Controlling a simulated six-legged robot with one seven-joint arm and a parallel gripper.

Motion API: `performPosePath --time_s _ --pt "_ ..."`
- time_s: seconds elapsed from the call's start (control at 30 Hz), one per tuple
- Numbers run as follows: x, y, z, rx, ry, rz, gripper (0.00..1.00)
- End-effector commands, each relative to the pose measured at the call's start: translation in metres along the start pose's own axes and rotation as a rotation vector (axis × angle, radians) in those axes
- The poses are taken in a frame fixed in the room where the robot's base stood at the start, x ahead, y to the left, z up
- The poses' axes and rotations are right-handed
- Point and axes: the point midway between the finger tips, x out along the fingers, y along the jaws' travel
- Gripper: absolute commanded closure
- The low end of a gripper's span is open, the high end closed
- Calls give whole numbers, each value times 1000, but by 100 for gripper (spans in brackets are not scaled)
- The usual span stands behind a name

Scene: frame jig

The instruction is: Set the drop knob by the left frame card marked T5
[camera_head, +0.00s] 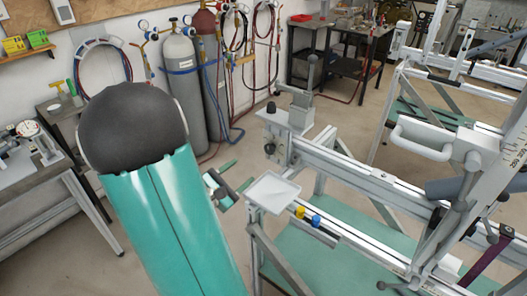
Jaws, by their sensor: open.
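My gripper (240,176) shows beyond the edge of my teal arm, its two green fingers apart and nothing seen between them. It is left of the near end of the frame jig (345,180), apart from it. A grey block with dark round knobs (269,148) sits at that end, and another dark knob (271,107) stands on top. I cannot tell which knob is the drop knob. No card marked T5 can be read in this view.
A white tray (272,191) is fixed at the jig's near corner, with a yellow cap (300,212) and a blue cap (316,221) beside it. A grey handle (420,145) juts out at right. Gas cylinders (183,90) stand behind. Open floor lies between.

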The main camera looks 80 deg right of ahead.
Motion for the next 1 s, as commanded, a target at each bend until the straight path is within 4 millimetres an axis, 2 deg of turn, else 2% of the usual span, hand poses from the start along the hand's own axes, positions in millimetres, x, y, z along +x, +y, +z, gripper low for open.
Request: performPosePath --time_s 0.4,0.6,0.8,1.0 --pt "82 0 0 0 -3 -6 45" --pt "116 1 -1 1 -2 -5 45" --pt "129 2 -1 1 -1 -3 45" --pt "130 2 -1 1 0 -3 45"
